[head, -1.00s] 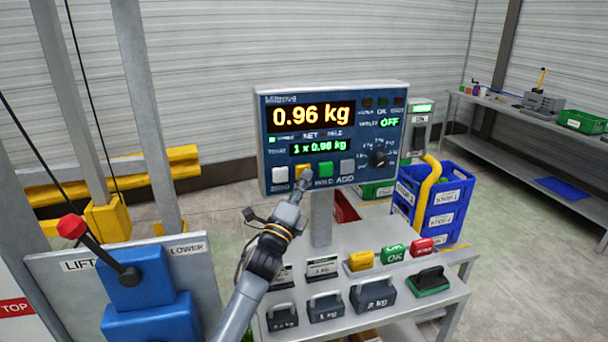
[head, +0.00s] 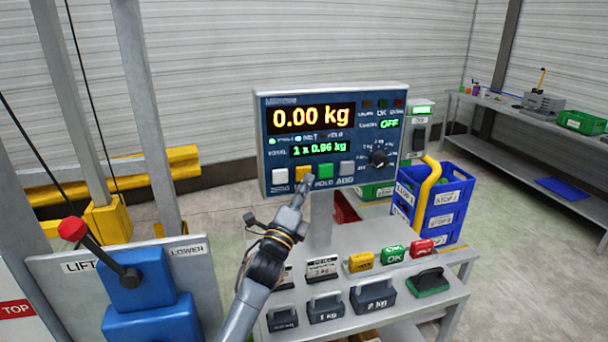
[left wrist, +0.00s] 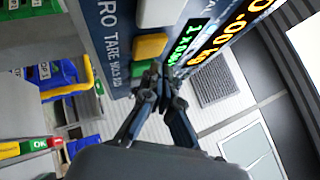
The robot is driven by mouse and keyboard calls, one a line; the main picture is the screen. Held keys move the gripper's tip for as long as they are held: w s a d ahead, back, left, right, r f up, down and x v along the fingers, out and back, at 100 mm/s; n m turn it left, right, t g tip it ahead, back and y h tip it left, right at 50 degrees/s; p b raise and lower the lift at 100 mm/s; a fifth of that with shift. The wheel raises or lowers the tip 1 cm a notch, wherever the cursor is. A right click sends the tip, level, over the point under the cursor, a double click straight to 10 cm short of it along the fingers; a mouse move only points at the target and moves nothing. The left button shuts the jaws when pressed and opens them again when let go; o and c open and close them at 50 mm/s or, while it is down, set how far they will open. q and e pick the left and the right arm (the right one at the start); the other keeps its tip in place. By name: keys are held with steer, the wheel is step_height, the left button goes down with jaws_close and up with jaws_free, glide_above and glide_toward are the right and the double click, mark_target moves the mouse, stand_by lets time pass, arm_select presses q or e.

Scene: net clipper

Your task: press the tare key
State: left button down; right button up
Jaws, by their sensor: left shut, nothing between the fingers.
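The scale's blue display panel (head: 330,140) stands on a post and reads 0.00 kg in orange, with 1 x 0.96 kg in green below. The yellow tare key (head: 305,173) sits between a white key (head: 280,180) and a green key (head: 325,170). In the left wrist view the yellow key (left wrist: 150,46) is beside the word TARE. My left gripper (head: 301,184) is shut and empty, its tips just below and in front of the yellow key. The wrist view shows the tips (left wrist: 158,75) apart from that key. My right gripper is not in view.
Below the panel, a grey bench (head: 400,310) holds several dark weights (head: 325,307) and coloured blocks (head: 393,253). A lift lever with a red knob (head: 72,228) stands at left. Blue crates (head: 437,213) are stacked at right.

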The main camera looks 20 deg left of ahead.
arm_select(q)
steer(key=s+d, duration=0.1)
steer(key=s, duration=0.1)
steer(key=s+d+p, duration=0.1)
steer(key=s, duration=0.1)
steer(key=shift+d, duration=0.4)
steer(key=shift+f, duration=0.1)
stand_by(0.7)
